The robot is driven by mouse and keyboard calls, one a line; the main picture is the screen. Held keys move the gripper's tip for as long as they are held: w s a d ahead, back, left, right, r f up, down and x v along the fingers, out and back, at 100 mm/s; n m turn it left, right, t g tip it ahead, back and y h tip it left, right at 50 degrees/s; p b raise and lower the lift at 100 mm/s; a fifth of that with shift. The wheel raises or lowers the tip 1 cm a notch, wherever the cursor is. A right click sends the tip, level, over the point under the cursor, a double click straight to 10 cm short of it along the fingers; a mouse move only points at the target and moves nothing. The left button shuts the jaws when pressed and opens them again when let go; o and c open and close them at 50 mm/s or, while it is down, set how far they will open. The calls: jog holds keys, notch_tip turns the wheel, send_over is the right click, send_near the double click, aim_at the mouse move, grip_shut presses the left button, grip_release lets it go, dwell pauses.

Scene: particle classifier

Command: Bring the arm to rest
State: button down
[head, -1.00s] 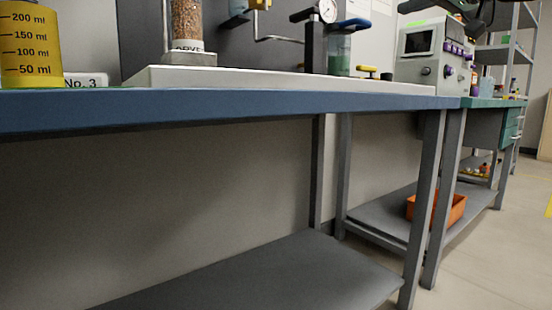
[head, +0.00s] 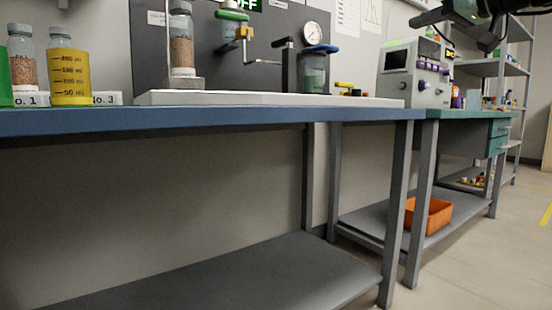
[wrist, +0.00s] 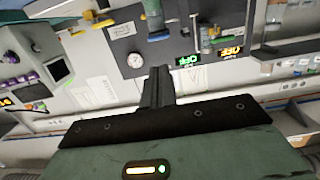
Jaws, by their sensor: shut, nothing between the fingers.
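My gripper shows in the wrist view (wrist: 158,85), with its dark fingers together and nothing between them. It points toward a grey panel (wrist: 112,75) with a round gauge, and I see no contact with anything. In the head view, dark parts of my arm (head: 480,14) reach in at the top right, above and in front of the white instrument (head: 415,75). The rest of my arm is out of that view.
A blue-edged bench (head: 200,120) holds a yellow beaker (head: 69,80), filled bottles and a panel (head: 270,60) with gauge and valves. A green-topped bench (head: 470,114) and shelves (head: 490,68) stand right. An orange bin (head: 428,216) sits low. Floor at right is clear.

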jog(key=s+a+f+g+h+p, duration=0.1)
jog(key=s+a+f+g+p, duration=0.4)
jog(key=a+f, duration=0.5)
jog(key=s+a+f+g+h+p, duration=0.1)
jog(key=s+a+f+g+p, duration=0.4)
jog(key=a+f, duration=0.45)
jog(key=s+d+f+g+h+p, duration=0.1)
jog(key=s+f+h+p, duration=0.15)
jog(key=s+f, duration=0.45)
jog(key=s+d+f+n+g+h+p, duration=0.1)
jog(key=s+f+g+h+p, duration=0.15)
jog(key=s, duration=0.75)
jog(key=s+d+f+g+h+p, duration=0.15)
jog(key=s+f+p, duration=0.25)
jog(key=s, duration=0.5)
notch_tip(320, 180, up, 37)
jog(key=t+p, duration=0.1)
jog(key=p, duration=3.6)
jog(key=shift+s+r, duration=0.15)
jog(key=shift+r, duration=0.05)
